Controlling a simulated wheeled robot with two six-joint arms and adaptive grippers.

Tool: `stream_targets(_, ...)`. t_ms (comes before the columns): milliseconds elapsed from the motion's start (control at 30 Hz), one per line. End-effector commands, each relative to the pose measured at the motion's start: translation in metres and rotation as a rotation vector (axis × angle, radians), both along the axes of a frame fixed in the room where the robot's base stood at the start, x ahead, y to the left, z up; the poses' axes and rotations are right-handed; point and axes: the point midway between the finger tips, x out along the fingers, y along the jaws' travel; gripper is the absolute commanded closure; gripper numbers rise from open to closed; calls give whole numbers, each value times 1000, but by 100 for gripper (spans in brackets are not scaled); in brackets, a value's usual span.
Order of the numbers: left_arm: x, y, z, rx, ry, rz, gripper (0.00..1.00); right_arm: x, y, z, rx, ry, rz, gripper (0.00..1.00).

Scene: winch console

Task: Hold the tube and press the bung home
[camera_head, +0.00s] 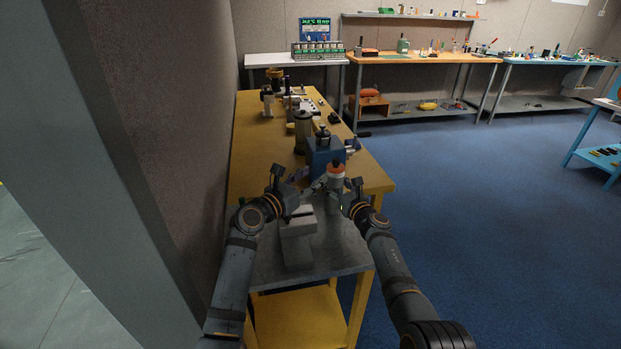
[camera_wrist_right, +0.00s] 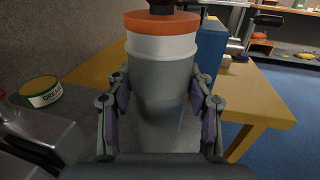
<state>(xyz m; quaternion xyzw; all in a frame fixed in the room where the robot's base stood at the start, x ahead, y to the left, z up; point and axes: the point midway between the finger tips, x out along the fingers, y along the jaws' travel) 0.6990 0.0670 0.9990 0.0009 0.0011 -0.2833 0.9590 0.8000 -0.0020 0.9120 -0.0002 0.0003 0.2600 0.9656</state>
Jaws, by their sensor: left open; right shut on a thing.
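The grey tube (camera_head: 336,184) stands upright above the near grey bench top, and it also fills the middle of the right wrist view (camera_wrist_right: 163,100). It has a white upper band and an orange ring (camera_wrist_right: 161,22) at its top. A dark piece (camera_wrist_right: 161,5) stands up from the ring; I cannot tell how deep it sits. My right gripper (camera_wrist_right: 160,110) is shut on the tube, with one finger on each side. My left gripper (camera_head: 302,184) is open and empty, left of the tube and apart from it.
A grey block-like fixture (camera_head: 297,240) stands on the near bench in front of the tube. A blue box-shaped unit (camera_head: 318,158) is close behind the tube. A grease tin (camera_wrist_right: 40,91) is at left.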

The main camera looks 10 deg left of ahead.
Motion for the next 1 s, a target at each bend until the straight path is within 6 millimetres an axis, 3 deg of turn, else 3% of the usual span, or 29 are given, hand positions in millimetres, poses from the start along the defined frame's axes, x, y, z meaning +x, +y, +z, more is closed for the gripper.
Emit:
stream_targets(467,0,0,0,-1,1,0,52,0,0,0,0,0,0,97)
stream_targets(500,1,0,0,-1,1,0,52,0,0,0,0,0,0,42)
stream_targets(667,1,0,0,-1,1,0,52,0,0,0,0,0,0,21)
stream_targets(1000,1,0,0,-1,1,0,52,-1,0,0,1,-1,0,21)
